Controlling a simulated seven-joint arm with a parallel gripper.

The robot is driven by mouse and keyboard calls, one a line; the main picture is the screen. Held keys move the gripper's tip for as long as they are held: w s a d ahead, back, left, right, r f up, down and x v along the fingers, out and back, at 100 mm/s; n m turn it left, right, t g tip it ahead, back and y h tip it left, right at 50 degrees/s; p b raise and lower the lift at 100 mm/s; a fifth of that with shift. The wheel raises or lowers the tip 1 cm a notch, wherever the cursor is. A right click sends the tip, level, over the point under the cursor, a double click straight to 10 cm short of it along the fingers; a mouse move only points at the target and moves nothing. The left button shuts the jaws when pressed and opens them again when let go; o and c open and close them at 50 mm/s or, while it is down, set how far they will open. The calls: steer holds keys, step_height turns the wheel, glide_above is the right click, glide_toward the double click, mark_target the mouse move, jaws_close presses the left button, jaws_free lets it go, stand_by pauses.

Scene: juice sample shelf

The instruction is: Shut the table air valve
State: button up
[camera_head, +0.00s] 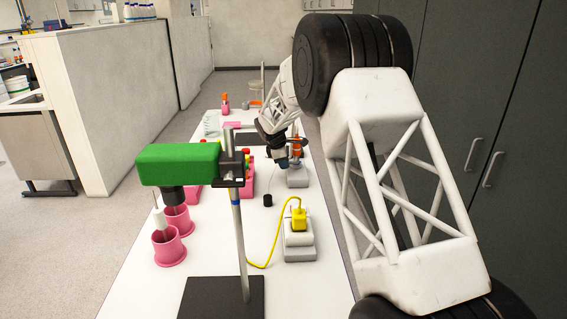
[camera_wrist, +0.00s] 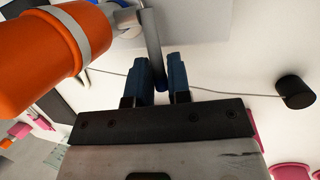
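In the wrist view, an orange cylinder (camera_wrist: 40,62) with a grey band fills the upper left, joined to a metal fitting. A grey lever (camera_wrist: 150,40) with a dark blue end comes down from this fitting; the assembly looks like the air valve. My gripper (camera_wrist: 160,72) has its two blue fingers either side of the lever's lower end. I cannot tell whether they press on it. In the head view, my gripper (camera_head: 284,162) is low over the table beside the orange part (camera_head: 297,143), on a grey base (camera_head: 297,178). My gripper partly hides the valve.
A stand with a green-headed mixer (camera_head: 178,163) rises at the front, with pink cups (camera_head: 169,250) to its left. A yellow plug (camera_head: 299,218) with a yellow cable sits on a grey box nearer the camera. A small black cylinder (camera_wrist: 295,91) with a thin cord lies right of my gripper.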

steer(key=o, duration=0.3)
steer(key=v, duration=0.7)
steer(key=shift+r, duration=0.4)
steer(key=shift+s+a, duration=0.1)
